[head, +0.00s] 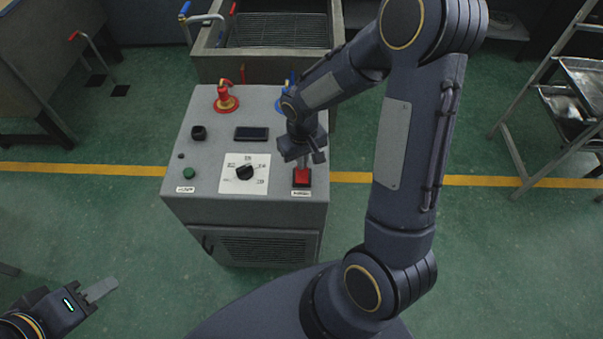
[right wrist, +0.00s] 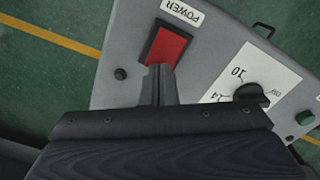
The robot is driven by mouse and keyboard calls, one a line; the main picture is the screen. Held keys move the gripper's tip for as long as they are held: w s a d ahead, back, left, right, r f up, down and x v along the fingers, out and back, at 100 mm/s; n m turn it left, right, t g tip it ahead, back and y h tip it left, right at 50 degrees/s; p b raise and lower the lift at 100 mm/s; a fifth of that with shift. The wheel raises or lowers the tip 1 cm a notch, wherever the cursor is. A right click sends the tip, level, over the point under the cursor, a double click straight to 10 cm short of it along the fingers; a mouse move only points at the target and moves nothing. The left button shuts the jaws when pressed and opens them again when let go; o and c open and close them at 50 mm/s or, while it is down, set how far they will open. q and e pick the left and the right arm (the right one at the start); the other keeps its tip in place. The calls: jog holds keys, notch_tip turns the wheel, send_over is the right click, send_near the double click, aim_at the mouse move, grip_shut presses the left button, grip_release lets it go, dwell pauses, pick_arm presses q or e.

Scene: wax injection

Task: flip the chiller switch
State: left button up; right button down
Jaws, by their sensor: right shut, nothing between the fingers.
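The chiller (head: 225,222) is a grey box with a sloped control panel, seen in the middle of the head view. Its red power switch (head: 302,176) sits at the panel's right front; the right wrist view shows it as a red rectangle (right wrist: 168,47) beside a POWER label (right wrist: 182,12). My right gripper (head: 303,160) is shut and empty, its fingertips at the switch's edge; in the right wrist view the fingertips (right wrist: 159,70) overlap the switch's lower end. I cannot tell whether they touch it. My left gripper (head: 102,290) is low at the left, away from the chiller, its finger gap not clear.
The panel also has a black dial (head: 245,172), a green button (head: 188,173), a small display (head: 251,134), a black knob (head: 199,132) and a red valve (head: 226,98). A basin (head: 205,62) stands behind. A rack (head: 545,100) is at right. Green floor lies open around the chiller.

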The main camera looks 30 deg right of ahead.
jog(key=shift+f+b, duration=0.8)
jog(key=shift+f, duration=0.15)
jog(key=shift+r, duration=0.1)
jog(key=shift+r+p, duration=2.65)
jog(key=shift+r, duration=0.85)
jog(key=s+a+r+t+y, duration=0.2)
jog(key=s+r, duration=0.6)
jog(key=s+a+r+m+t+y, duration=0.1)
jog(key=s+a+r+t, duration=0.1)
jog(key=s+r, duration=0.6)
jog(key=shift+s+r+t+y, duration=0.3)
jog(key=shift+s+t+y, duration=0.15)
jog(key=shift+t, duration=0.35)
